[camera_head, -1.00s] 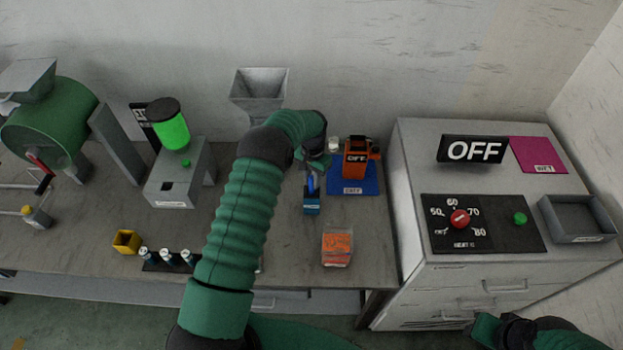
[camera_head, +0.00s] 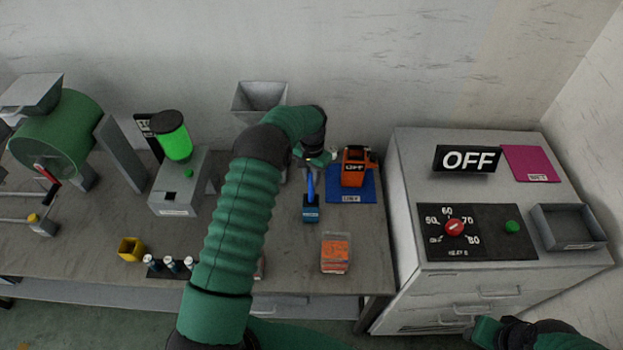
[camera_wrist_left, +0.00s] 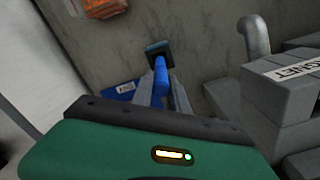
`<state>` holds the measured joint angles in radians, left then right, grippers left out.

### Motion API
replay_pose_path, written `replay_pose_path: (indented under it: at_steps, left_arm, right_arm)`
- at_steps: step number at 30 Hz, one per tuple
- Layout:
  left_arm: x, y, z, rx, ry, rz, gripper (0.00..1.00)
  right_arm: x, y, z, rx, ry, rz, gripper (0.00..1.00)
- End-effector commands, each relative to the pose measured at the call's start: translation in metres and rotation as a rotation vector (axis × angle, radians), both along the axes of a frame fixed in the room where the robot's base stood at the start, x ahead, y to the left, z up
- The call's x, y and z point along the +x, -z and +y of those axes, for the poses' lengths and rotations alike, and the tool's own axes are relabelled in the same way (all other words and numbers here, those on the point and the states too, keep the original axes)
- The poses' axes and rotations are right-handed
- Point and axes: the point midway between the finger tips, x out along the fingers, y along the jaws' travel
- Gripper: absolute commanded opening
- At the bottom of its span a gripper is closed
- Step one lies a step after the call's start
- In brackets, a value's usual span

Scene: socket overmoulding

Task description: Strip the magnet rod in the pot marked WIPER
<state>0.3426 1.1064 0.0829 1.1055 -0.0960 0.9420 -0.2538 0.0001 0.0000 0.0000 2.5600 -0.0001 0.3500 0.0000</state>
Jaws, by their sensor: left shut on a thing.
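My left gripper (camera_head: 310,166) is shut on the blue magnet rod (camera_head: 310,186) over the bench. The rod points down at a small dark blue pot (camera_head: 311,214) with a pale label too small to read. The rod's lower end meets the pot's opening in the head view; I cannot tell how deep it sits. In the left wrist view the rod (camera_wrist_left: 160,76) runs from between the fingers (camera_wrist_left: 163,92) toward the square pot (camera_wrist_left: 158,47). My right gripper (camera_head: 486,330) is at the bottom right, partly cut off, its fingers unclear.
An orange device (camera_head: 354,168) stands on a blue mat (camera_head: 362,197) right of the pot. A clear box with orange contents (camera_head: 336,252) is in front. A grey block labelled MAGNET (camera_wrist_left: 280,95) is close by. A grey oven cabinet (camera_head: 420,180) borders the bench's right.

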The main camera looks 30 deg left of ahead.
Motion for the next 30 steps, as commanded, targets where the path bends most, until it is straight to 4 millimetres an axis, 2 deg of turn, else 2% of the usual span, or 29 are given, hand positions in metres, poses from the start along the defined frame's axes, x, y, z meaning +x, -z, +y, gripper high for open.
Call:
replay_pose_path:
  at_steps: [1, 15, 30]
  left_arm:
    - [0.0, -0.007, 0.0, 0.0, 0.0, -0.001, 0.0]
    - [0.0, -0.046, 0.0, 0.0, -0.001, 0.0, 0.0]
    - [0.0, -0.047, 0.0, 0.0, -0.001, 0.0, 0.0]
  right_arm:
    - [0.0, -0.005, 0.0, 0.0, 0.0, 0.0, 0.36]
    - [0.0, -0.028, 0.0, 0.0, 0.0, 0.0, 0.36]
    - [0.0, -0.027, 0.0, 0.0, 0.0, 0.0, 0.36]
